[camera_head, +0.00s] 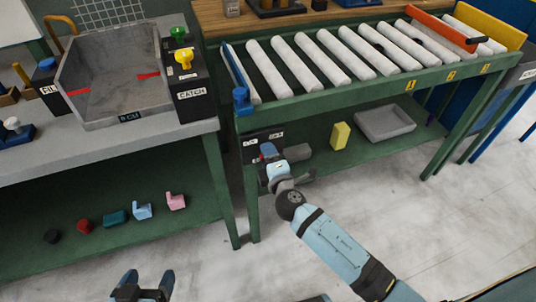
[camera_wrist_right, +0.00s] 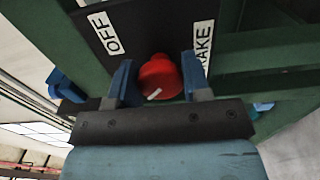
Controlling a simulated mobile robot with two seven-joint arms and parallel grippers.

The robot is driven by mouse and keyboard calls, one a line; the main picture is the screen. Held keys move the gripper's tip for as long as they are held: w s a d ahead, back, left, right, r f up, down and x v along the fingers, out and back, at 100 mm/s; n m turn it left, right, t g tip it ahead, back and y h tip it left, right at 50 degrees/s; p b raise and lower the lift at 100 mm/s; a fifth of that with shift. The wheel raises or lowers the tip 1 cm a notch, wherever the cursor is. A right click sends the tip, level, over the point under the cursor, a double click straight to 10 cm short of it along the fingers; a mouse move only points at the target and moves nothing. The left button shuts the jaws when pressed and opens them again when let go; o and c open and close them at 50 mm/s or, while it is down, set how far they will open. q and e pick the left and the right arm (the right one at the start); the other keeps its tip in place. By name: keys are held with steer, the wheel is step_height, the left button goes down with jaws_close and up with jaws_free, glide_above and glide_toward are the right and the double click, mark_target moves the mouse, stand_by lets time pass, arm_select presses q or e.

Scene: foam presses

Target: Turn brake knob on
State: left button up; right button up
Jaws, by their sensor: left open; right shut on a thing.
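The red brake knob (camera_wrist_right: 160,78) sits on a black panel between my right gripper's blue fingers in the right wrist view. Its white line slants between the fingers. The panel carries an "OFF" label (camera_wrist_right: 112,33) on the left and a partly hidden label ending in "RAKE" (camera_wrist_right: 203,42) on the right. In the head view the black panel (camera_head: 251,149) is under the conveyor's left end, and my right gripper (camera_head: 268,152) is against it, hiding the knob. My left gripper (camera_head: 144,288) is open and empty at the bottom edge, away from the panel.
The green roller conveyor (camera_head: 340,60) stands above the panel, with a blue clamp-like part (camera_head: 241,101) at its corner. A yellow block (camera_head: 340,136) and grey tray (camera_head: 385,122) lie on its lower shelf. A bench with a grey bin (camera_head: 115,80) stands left. The floor in front is clear.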

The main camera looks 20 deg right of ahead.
steer(key=shift+r, duration=0.15)
stand_by(0.3)
steer(key=o, duration=0.9)
